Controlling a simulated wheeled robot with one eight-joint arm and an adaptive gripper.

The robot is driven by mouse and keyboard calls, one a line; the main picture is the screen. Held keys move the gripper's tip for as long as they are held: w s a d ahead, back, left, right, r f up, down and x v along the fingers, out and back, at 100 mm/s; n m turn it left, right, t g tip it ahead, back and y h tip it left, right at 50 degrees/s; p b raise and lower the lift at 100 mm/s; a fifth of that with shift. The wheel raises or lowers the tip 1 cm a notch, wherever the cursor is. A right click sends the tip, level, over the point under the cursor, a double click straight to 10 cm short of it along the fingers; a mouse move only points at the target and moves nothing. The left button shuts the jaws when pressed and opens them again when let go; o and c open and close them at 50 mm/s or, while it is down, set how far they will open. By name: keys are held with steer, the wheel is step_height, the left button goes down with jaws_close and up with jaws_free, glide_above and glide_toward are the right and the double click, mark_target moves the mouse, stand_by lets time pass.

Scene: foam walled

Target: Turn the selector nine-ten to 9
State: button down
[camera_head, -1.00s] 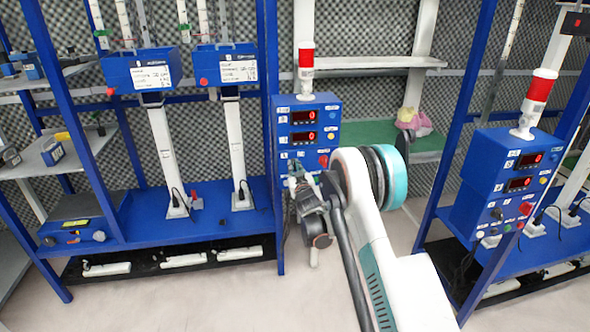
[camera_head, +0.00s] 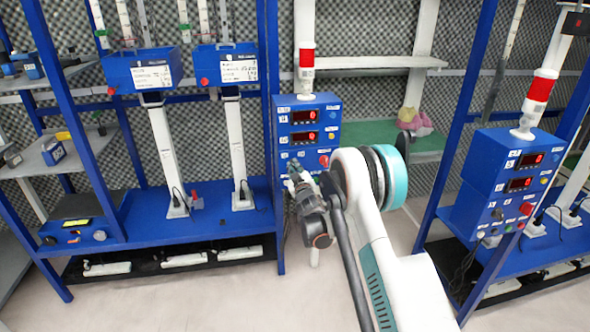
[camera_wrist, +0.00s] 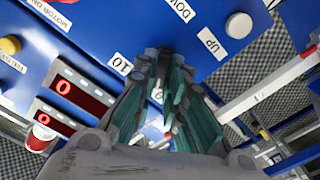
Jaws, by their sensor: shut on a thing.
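The selector nine-ten is on the blue control box (camera_head: 330,112) at the centre of the head view. The knob itself is hidden behind my fingers, so I cannot tell which way it points. In the wrist view a "10" label (camera_wrist: 122,65) lies left of the fingertips, and a "9" label (camera_wrist: 157,96) shows partly between the fingers. My gripper (camera_wrist: 172,58) has its fingertips against the blue panel face, closed on what sits between these labels. In the head view my gripper (camera_head: 293,172) reaches the lower left part of the box.
The wrist view shows a white button (camera_wrist: 238,25) by the UP label, a yellow button (camera_wrist: 10,44) and red displays (camera_wrist: 63,87) on the same panel. A blue rack post stands close left of the box. Another control box (camera_head: 490,165) stands at right.

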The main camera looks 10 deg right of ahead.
steer(key=c, duration=1.6)
jaws_free()
steer(key=shift+c, duration=0.2)
steer(key=s, duration=1.2)
